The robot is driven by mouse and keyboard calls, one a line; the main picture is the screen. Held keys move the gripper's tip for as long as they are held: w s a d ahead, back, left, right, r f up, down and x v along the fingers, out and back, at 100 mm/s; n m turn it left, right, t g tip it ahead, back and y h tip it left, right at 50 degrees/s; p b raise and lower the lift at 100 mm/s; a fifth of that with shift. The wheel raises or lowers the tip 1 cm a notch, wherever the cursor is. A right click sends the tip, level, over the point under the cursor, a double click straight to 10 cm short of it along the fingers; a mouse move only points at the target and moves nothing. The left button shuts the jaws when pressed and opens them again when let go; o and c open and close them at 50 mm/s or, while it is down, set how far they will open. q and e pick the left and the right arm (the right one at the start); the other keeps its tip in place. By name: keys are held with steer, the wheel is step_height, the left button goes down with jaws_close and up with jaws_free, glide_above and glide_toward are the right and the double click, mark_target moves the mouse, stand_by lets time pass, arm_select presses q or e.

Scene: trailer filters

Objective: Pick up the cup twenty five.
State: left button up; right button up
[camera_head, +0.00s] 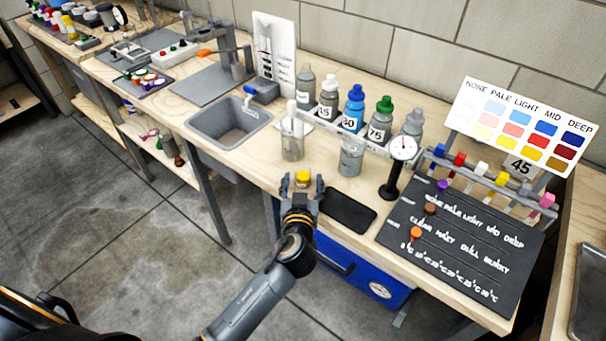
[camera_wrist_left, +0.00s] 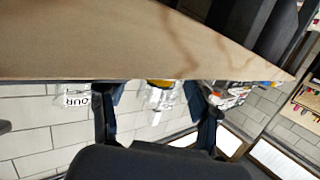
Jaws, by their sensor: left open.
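My left gripper (camera_head: 301,190) is open at the front edge of the bench, its fingers pointing toward the back. A small yellow-topped item (camera_head: 303,177) shows just beyond and between its fingertips, apparently not gripped. In the left wrist view the open fingers (camera_wrist_left: 156,112) stand either side of a yellow patch (camera_wrist_left: 158,82) and a clear container (camera_wrist_left: 163,98). Behind stand a clear beaker (camera_head: 292,140) and a clear cup (camera_head: 351,157). I cannot read a "25" on any of them. My right gripper is out of view.
A row of numbered bottles (camera_head: 354,108) stands behind the cups. A black chart board (camera_head: 460,235) fills the right end. A blue box (camera_head: 365,275) sits below the bench.

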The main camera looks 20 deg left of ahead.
arm_select(q)
steer(key=shift+x, duration=1.05)
steer(key=shift+c, duration=0.2)
steer(key=c, duration=1.2)
steer(key=shift+r, duration=0.1)
